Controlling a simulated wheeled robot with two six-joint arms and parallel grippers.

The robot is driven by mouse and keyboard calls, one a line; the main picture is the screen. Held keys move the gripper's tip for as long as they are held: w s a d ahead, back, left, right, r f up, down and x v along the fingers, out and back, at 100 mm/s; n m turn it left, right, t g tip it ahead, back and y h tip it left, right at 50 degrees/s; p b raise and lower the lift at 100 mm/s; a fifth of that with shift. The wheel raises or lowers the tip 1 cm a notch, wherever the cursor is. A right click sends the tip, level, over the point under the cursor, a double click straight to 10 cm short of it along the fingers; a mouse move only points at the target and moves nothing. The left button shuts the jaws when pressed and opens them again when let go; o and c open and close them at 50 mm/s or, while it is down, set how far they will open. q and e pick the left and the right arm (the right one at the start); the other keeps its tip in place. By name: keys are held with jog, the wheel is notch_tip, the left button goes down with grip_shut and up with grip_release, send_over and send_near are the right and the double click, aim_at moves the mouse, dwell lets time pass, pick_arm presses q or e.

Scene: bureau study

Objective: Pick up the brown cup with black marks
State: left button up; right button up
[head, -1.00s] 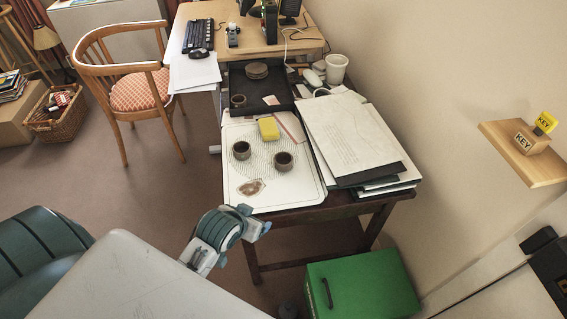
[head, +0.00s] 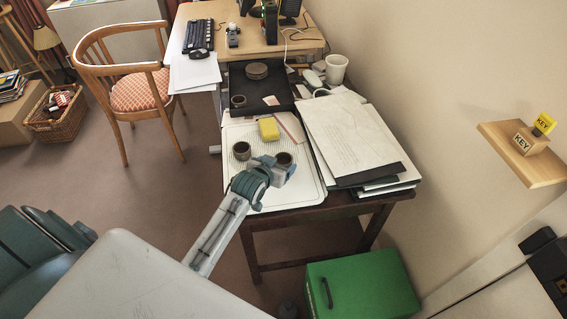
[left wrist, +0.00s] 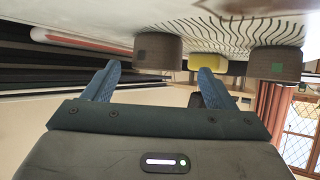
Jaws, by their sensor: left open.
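Two small brown cups stand on the white tray (head: 306,190): a left one (head: 242,151) and a right one (head: 284,158). A third small cup (head: 238,101) stands farther back on the black tray. My left gripper (head: 279,167) is open and empty at the right cup, partly covering it. The left wrist picture is upside down. There the right cup (left wrist: 158,50) sits ahead between the spread fingers, and the left cup (left wrist: 275,62) is off to the side.
A yellow sponge (head: 268,129) lies behind the cups. Papers and folders (head: 350,140) are stacked right of the tray. A white mug (head: 336,69) stands farther back. A green cabinet (head: 362,285) is on the floor at front right.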

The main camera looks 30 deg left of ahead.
aim_at(286, 157)
pick_arm(q)
jog(key=x, duration=0.4)
jog(key=shift+w+d, duration=0.15)
jog(key=shift+w, duration=0.15)
jog(key=c, duration=1)
jog(key=shift+c, duration=0.4)
jog(key=shift+r, duration=0.1)
